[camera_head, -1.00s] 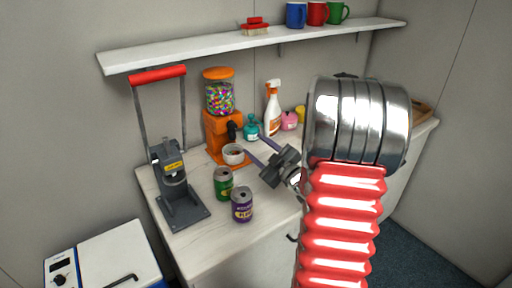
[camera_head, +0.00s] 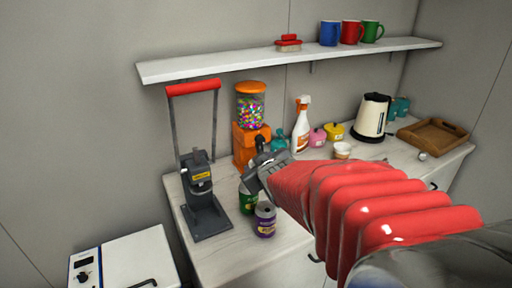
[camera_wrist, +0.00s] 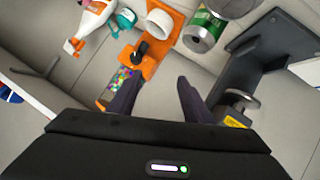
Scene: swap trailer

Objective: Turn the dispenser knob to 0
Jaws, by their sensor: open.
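The orange dispenser (camera_head: 246,150) stands on the counter, its clear globe (camera_head: 251,111) full of colored candies. In the wrist view the dispenser (camera_wrist: 168,38) lies above and between my fingers, with its black knob (camera_wrist: 140,50) on its front. A white cup (camera_wrist: 160,20) sits at its spout. My gripper (camera_wrist: 155,82) is open and empty, its two dark fingers pointing toward the dispenser and apart from the knob. In the head view my gripper (camera_head: 254,163) is in front of the dispenser and hides its lower front; I cannot clearly make out the knob there.
A green can (camera_head: 247,200) and a purple can (camera_head: 265,220) stand close below my gripper. A grey press (camera_head: 205,215) with a red handle is left. A spray bottle (camera_head: 302,130) and small bottles stand right of the dispenser. A shelf (camera_head: 290,61) runs above.

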